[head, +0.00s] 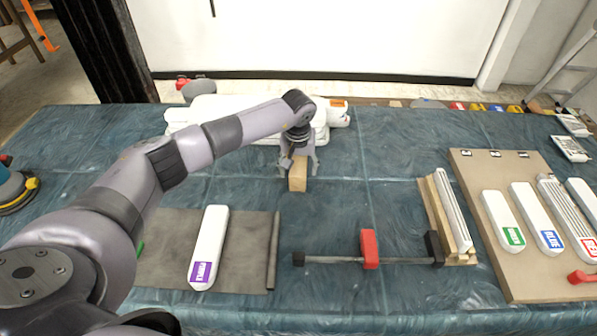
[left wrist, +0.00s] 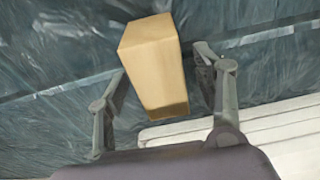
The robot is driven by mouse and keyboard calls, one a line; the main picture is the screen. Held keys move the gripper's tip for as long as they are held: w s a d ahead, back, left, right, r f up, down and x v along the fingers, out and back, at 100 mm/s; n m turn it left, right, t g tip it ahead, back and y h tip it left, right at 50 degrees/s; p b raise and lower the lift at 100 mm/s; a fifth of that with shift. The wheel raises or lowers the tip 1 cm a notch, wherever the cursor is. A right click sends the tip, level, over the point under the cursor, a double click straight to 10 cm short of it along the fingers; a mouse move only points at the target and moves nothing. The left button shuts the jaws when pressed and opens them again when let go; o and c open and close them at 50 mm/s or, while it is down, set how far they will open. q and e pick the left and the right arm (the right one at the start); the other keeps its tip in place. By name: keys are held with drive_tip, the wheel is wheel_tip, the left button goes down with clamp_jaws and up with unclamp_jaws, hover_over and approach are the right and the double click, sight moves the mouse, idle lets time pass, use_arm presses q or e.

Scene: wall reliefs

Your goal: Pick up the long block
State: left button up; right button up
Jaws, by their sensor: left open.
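A light tan wooden block (head: 297,181) lies on the blue-green sheet near the middle of the table. My left gripper (head: 299,161) is over its far part, pointing down, with its fingers open. In the left wrist view, the block (left wrist: 154,62) shows between the two open fingers of the left gripper (left wrist: 160,72), with a visible gap on the left side. No grip on the block shows. The gripper hides part of the block in the head view. My right gripper is not in view.
White padded pieces (head: 185,122) lie behind the block. A white piece with a purple label (head: 208,247) rests on a grey mat (head: 262,250). A bar clamp with a red part (head: 369,249) lies in front. A board (head: 470,170) with labelled white pieces is at right.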

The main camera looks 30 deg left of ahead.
use_arm(q)
drive_tip(key=shift+f+b, duration=0.25)
drive_tip(key=shift+b, duration=0.15)
drive_tip(key=shift+c, duration=0.5)
drive_tip(key=c, duration=1.2)
